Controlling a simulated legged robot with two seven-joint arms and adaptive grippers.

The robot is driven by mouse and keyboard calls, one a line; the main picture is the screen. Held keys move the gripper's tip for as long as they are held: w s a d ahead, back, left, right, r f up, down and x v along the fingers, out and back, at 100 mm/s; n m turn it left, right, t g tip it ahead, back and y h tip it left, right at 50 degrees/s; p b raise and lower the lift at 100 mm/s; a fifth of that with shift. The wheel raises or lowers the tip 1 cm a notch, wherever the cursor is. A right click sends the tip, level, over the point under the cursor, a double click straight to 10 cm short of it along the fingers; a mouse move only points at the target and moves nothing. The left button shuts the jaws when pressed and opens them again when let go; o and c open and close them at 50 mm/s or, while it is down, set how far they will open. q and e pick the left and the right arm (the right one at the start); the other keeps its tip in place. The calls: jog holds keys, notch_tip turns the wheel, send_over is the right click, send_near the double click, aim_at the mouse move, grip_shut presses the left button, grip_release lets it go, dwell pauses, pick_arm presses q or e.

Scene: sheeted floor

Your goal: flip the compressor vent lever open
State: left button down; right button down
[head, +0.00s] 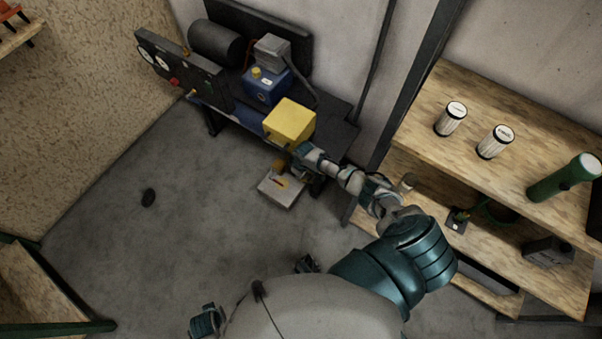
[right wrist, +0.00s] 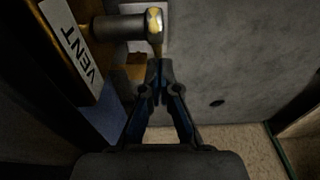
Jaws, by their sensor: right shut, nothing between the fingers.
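In the right wrist view a block with a white VENT label (right wrist: 72,43) is at the upper left. A metal stem runs right from it to a brass-coloured hub (right wrist: 155,22). A short, thin lever (right wrist: 157,50) points from the hub toward my fingertips. My right gripper (right wrist: 159,68) is shut and empty, its tips at or just below the lever's end; I cannot tell if they touch. In the head view my right gripper (head: 298,158) is beside the yellow box (head: 290,120) of the compressor bench, and the lever is too small to make out.
A pale box (head: 281,190) sits on the floor below the bench. A gauge panel (head: 172,75), dark tank (head: 215,43) and blue unit (head: 266,87) are on the bench. Wooden shelves (head: 480,115) stand at the right. The floor at left is mostly clear, with a dark object (head: 148,198).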

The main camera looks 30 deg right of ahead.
aim_at(302, 179)
pick_arm(q)
jog(key=shift+r, duration=0.1)
pick_arm(e)
jog(key=shift+s, duration=0.1)
jog(key=shift+r, duration=0.15)
pick_arm(q)
jog(key=shift+s, duration=0.15)
pick_arm(e)
notch_tip(302, 179, up, 11)
jog(key=s, duration=0.1)
jog(key=shift+d+r, duration=0.2)
jog(key=shift+d, duration=0.1)
jog(key=shift+s, duration=0.1)
